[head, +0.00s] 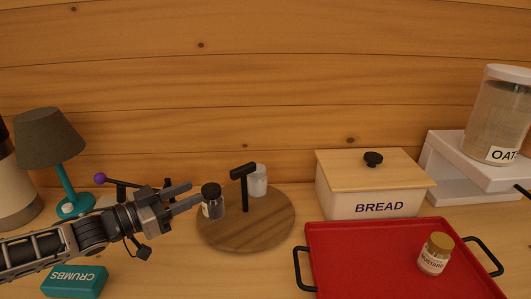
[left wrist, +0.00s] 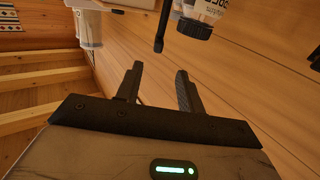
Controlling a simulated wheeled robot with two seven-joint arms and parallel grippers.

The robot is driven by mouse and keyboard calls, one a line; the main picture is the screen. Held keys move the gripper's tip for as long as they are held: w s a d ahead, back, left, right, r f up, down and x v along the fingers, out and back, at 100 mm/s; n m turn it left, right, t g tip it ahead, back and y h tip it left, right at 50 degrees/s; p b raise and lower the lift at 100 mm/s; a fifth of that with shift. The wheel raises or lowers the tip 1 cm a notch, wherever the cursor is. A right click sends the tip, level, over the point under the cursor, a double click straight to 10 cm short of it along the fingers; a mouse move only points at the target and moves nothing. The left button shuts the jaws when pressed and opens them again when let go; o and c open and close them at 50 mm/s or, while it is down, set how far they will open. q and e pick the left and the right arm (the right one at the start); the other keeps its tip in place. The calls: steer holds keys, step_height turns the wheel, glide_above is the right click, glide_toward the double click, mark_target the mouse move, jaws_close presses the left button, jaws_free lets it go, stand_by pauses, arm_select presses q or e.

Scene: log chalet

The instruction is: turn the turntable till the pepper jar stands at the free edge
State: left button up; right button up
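The round wooden turntable (head: 245,232) lies on the counter with a black T-shaped handle (head: 244,185) rising from it. A jar with a black lid and dark contents (head: 212,202), which looks like the pepper jar, stands at its left edge; its label is not readable in the head view. A white jar (head: 258,178) stands at the back, partly behind the handle. My left gripper (head: 193,194) is open and empty, its fingers pointing right, close to the dark jar's left side. In the left wrist view the fingers (left wrist: 160,82) are apart, with the black-lidded jar (left wrist: 196,24) and handle post (left wrist: 162,28) beyond. My right gripper is out of view.
A bread box (head: 365,188) and a red tray (head: 400,265) with a mustard jar (head: 435,254) stand on the right. The counter just before the turntable is clear.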

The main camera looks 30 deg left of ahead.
arm_select(q)
steer(key=b, duration=0.3)
glide_toward(255, 165)
steer(key=x, duration=0.5)
steer(key=shift+w+a+f, duration=0.15)
steer(key=shift+a, duration=0.25)
steer(key=shift+p+x, duration=0.3)
steer(key=shift+x, duration=0.8)
steer(key=shift+f, duration=0.15)
jaws_close()
